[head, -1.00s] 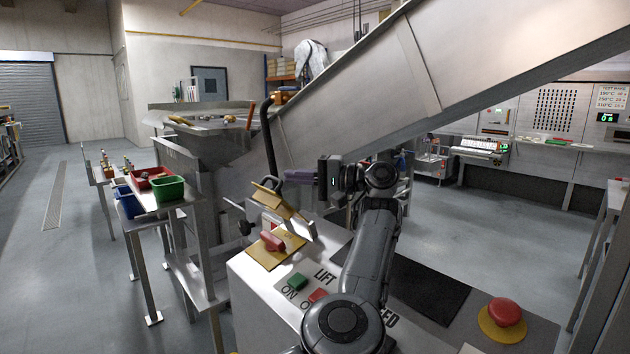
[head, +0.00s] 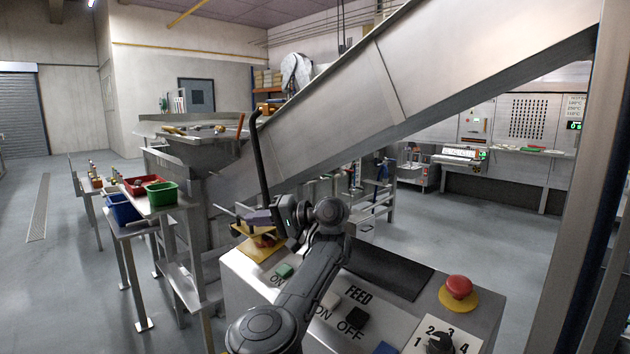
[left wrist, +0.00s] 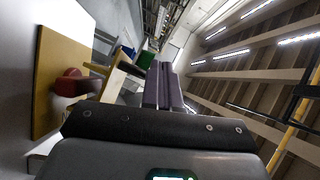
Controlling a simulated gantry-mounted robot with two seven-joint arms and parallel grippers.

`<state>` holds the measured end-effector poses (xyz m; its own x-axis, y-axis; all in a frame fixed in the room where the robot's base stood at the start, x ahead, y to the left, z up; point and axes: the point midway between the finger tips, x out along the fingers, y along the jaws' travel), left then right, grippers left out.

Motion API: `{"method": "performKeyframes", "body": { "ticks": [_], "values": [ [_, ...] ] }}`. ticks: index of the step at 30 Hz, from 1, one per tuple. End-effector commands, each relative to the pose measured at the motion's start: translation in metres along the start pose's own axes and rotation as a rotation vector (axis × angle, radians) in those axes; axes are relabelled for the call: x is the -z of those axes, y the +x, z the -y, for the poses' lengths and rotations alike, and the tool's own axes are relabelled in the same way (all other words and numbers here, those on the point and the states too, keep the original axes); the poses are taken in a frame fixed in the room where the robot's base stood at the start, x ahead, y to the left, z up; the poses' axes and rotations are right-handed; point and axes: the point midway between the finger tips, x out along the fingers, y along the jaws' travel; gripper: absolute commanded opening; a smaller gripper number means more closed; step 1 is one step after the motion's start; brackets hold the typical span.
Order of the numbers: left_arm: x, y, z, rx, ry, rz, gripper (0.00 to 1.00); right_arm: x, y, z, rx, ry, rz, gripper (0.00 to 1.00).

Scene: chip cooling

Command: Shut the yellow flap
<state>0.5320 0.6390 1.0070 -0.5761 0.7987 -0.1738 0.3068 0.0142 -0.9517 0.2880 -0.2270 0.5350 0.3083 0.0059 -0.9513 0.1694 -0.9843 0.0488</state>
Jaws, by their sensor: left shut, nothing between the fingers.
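The yellow flap (left wrist: 114,78) shows in the left wrist view as a pale yellow plate standing out from its yellow base plate (left wrist: 52,80), so it is not flat on it. A red switch knob (left wrist: 72,84) sits on the base plate between them. My left gripper's fingers (left wrist: 163,86) are shut and empty, close beside the flap's outer side. I cannot tell whether they touch it. My right gripper is out of view.
The control panel has a green button (head: 284,271), a black button (head: 355,317) and a red emergency button (head: 459,287) at its right. A black bent bar (head: 259,150) rises behind the gripper. Red (head: 137,186), green (head: 160,194) and blue (head: 122,208) bins stand at left.

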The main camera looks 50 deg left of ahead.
Motion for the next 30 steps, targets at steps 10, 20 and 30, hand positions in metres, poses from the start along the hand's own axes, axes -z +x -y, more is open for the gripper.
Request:
{"method": "performKeyframes", "body": {
  "ticks": [10, 20, 30],
  "values": [
    [0.001, 0.009, -0.021, -0.060, -0.088, 0.001, 0.00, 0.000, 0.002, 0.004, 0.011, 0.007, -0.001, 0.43],
    [0.001, 0.009, -0.025, -0.078, -0.115, 0.001, 0.00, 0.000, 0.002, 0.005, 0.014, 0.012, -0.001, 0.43],
    [0.001, 0.009, -0.025, -0.077, -0.115, 0.001, 0.00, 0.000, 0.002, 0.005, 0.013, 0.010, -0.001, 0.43]
  ]
}}
